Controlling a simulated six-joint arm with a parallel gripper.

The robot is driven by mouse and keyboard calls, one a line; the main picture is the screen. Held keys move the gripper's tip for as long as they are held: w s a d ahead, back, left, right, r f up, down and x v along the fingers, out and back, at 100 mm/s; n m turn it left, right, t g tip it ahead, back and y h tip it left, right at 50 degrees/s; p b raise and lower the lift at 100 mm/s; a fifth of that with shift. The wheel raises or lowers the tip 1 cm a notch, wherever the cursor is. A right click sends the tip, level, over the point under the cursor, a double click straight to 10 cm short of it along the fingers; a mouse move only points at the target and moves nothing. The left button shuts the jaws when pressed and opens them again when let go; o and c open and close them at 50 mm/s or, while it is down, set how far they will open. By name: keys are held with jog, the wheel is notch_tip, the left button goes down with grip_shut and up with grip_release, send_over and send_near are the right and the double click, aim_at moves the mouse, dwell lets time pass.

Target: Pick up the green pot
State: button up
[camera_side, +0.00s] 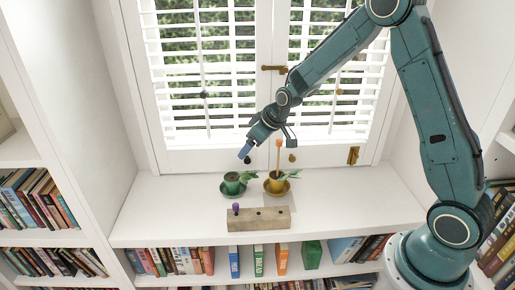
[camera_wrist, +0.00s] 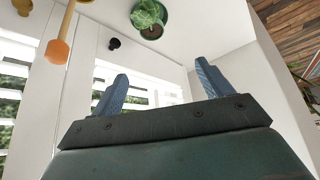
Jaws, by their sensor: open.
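The green pot (camera_side: 232,185) stands on a green saucer on the white window ledge, with a leafy plant in it. In the wrist view the green pot (camera_wrist: 151,31) shows at the top, past the fingers and apart from them. My gripper (camera_side: 245,152) is above and slightly right of the pot in the side view, pointing down and left. In the wrist view my gripper (camera_wrist: 160,82) has its two blue fingers spread wide with nothing between them.
Close right of the green pot stands a yellow pot (camera_side: 277,185) with a plant and an upright orange-tipped stick (camera_side: 279,146). In front lies a wooden block (camera_side: 258,220) with a purple peg (camera_side: 236,208). Shuttered windows stand behind. The ledge's left side is clear.

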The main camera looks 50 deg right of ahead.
jog(key=w+d+f, duration=0.1)
jog(key=w+f, duration=0.2)
jog(key=f, duration=0.4)
jog(key=shift+d+f, duration=0.3)
jog(key=shift+f, duration=0.1)
jog(key=shift+f, duration=0.1)
send_near(232, 178)
jog(key=shift+a+x, duration=0.1)
jog(key=shift+x, duration=0.9)
jog(key=shift+a+x, duration=0.15)
jog(key=shift+x, duration=0.85)
jog(key=shift+s+f, duration=0.1)
jog(key=shift+f, duration=0.05)
jog(key=shift+x, duration=2.5)
